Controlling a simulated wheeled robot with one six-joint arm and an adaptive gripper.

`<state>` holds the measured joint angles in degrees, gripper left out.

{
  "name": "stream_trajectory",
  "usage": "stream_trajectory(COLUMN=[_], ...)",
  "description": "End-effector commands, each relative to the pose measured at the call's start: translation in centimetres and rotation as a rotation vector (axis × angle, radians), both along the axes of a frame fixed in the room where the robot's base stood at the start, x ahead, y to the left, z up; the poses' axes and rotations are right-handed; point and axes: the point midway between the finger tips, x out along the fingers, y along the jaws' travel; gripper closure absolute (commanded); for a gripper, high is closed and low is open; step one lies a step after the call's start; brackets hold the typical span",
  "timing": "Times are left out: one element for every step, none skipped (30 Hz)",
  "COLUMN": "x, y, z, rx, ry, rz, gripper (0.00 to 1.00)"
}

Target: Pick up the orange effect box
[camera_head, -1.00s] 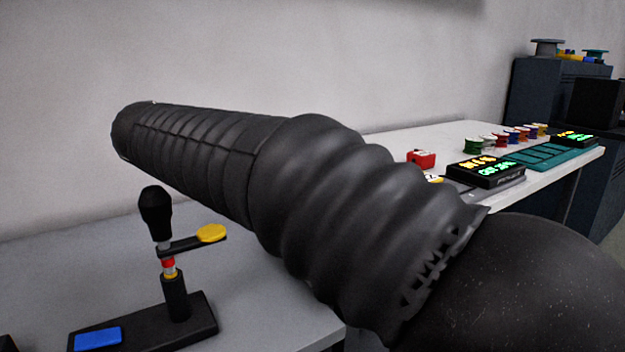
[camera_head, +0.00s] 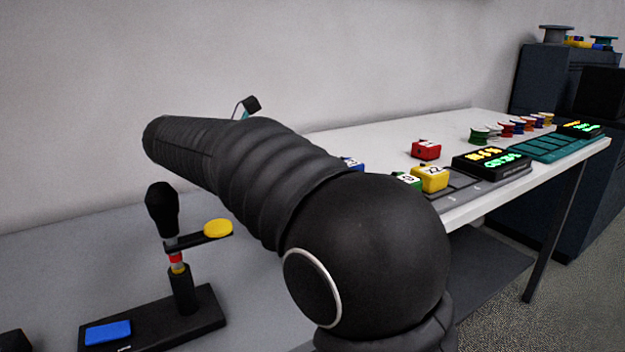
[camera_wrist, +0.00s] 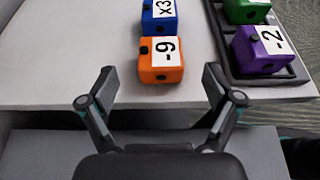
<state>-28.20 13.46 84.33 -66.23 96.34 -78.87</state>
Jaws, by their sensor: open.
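The orange effect box (camera_wrist: 160,70) shows in the wrist view, near the front edge of the white table, with a white label reading "-9" on its top. It touches or nearly touches a blue box (camera_wrist: 158,28) labelled "x3" behind it. My gripper (camera_wrist: 159,84) is open and empty. Its two fingers point toward the orange box, one to each side in the picture, and nothing is between the pads. In the head view my arm hides the orange box and the gripper's fingers.
A dark tray (camera_wrist: 222,62) with a purple box (camera_wrist: 262,48) and a green box (camera_wrist: 246,10) lies to the right. A black lever device (camera_head: 175,275) is on the grey table.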

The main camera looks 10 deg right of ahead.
Motion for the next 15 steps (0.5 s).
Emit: stream_trajectory(x=[0.1,0.1,0.2,0.2,0.3,0.3,0.3,0.4,0.5,0.6,0.7,0.9,1.0,1.1,1.3], y=[-0.4,-0.5,-0.6,-0.7,-0.8,-1.0,-1.1,-1.3,-1.7,-2.0,-2.3,-2.9,-3.3,-3.7,-4.2], z=[-0.1,-0.2,-0.2,-0.3,-0.3,-0.4,-0.5,-0.6,-0.7,-0.8,-1.0,-1.2,-1.4,-1.9,-2.3], rx=[0.000,0.000,0.000,0.000,0.000,0.000,0.000,0.000,0.000,0.000,0.000,0.000,0.000,0.001,0.001], ry=[0.000,-0.001,0.000,-0.001,-0.001,-0.001,0.000,0.000,0.001,0.001,0.001,0.001,0.001,0.001,-0.001], rz=[-0.001,-0.001,0.000,0.000,0.000,0.000,-0.001,-0.001,-0.003,-0.003,-0.002,-0.003,-0.004,-0.003,-0.003], gripper=[0.10,0.10,0.10,0.10,0.10,0.10,0.10,0.10,0.10,0.10,0.10,0.10,0.10,0.10,0.10])
